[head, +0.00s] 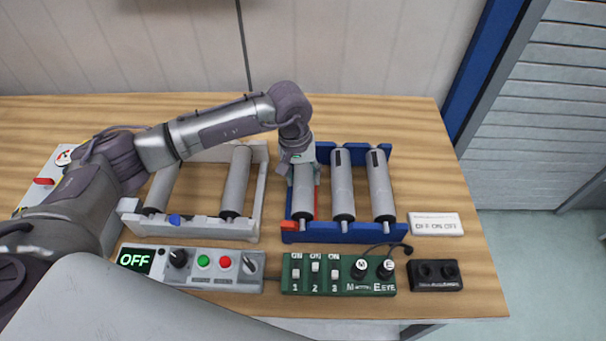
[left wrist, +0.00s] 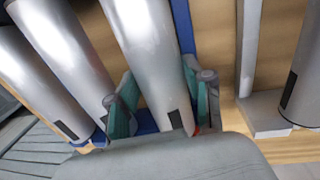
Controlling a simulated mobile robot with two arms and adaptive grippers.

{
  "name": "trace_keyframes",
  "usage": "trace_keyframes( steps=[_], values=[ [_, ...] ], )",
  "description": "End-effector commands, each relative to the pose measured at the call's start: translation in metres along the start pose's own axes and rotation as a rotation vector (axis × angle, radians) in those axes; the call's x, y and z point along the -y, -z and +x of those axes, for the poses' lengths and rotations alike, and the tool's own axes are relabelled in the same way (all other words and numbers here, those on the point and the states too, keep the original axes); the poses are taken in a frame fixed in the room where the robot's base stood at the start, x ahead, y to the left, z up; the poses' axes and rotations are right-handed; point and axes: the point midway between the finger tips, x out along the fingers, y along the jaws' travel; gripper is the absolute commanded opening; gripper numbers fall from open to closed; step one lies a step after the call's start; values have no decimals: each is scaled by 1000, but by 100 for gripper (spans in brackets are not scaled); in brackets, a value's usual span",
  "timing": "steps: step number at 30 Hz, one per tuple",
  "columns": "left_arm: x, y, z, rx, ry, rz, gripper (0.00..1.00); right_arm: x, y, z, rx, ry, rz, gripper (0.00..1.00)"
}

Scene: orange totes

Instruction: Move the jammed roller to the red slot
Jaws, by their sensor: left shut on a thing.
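My left gripper (head: 298,160) is shut on the far end of a grey roller (head: 303,196). That roller lies lengthwise in the red slot (head: 289,225) at the left end of the blue rack (head: 345,237); I cannot tell whether it is fully seated. In the left wrist view, the green-padded fingers (left wrist: 162,103) sit on both sides of the held roller (left wrist: 143,50), and a little red shows beside its end. The white rack (head: 245,236) on the left holds two rollers, with a wide gap and a blue mark (head: 175,219) between them. My right gripper is not in view.
Two more rollers (head: 343,185) (head: 380,186) stand close on the right in the blue rack. In front are a grey control box (head: 215,284) reading OFF, a green switch box (head: 325,287), a black socket box (head: 435,275) and a white sign (head: 436,224). The wood behind the racks is clear.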

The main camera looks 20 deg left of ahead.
Motion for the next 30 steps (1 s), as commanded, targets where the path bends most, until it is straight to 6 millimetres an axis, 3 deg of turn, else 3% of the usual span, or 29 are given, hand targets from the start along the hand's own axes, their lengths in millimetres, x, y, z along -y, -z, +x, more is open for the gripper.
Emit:
trace_keyframes(
  steps=[8,9,14,24,30],
  values=[
    [0,0,2,-1,-1,0,0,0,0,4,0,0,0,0],
    [0,0,2,-1,-1,0,53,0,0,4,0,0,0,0],
    [0,0,2,-1,-1,0,79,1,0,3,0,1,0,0],
    [1,0,1,1,1,0,80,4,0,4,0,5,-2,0],
    [0,1,-24,-4,-1,0,80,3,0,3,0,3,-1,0]
  ],
)
